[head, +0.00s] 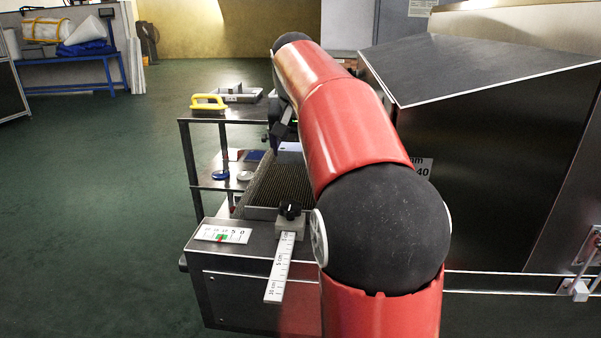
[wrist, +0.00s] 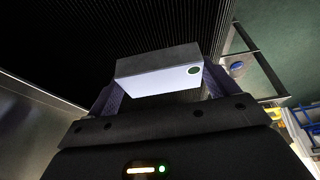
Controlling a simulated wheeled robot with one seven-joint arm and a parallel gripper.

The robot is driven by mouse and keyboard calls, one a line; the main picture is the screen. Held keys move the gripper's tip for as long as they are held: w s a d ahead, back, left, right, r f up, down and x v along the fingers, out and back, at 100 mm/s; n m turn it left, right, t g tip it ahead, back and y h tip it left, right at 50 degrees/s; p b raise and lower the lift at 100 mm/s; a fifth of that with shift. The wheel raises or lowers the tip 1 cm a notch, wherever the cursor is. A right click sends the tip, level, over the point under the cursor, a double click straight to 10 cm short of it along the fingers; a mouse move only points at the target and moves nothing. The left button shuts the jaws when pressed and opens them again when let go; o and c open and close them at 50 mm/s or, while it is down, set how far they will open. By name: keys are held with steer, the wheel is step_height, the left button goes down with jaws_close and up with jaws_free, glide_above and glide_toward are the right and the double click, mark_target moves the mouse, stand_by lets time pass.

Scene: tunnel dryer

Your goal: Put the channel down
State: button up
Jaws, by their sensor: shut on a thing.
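In the wrist view, my gripper (wrist: 158,85) is shut on the channel (wrist: 156,83), a short block with a grey top, a pale face and a dark green dot near one end. A finger presses each end of it. Dark ribbed belt (wrist: 130,28) lies behind the channel; I cannot tell whether the two touch. In the head view, a small pale part of the channel (head: 290,148) shows beside my red arm, over the far part of the ribbed belt (head: 282,185). My arm hides most of the gripper there.
A metal stand (head: 190,160) left of the belt holds a yellow-handled tool (head: 208,102), a grey tray (head: 240,93) and blue and white discs below. A ruler (head: 280,268) and a scale card (head: 222,234) sit at the near end. The dryer housing (head: 480,150) rises on the right.

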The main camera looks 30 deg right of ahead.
mark_target(300, 162)
steer(key=shift+f+b, duration=0.4)
steer(key=shift+f, duration=1.9)
steer(key=shift+f, duration=0.1)
steer(key=o, duration=0.9)
steer(key=p+v, duration=0.2)
steer(key=v, duration=1)
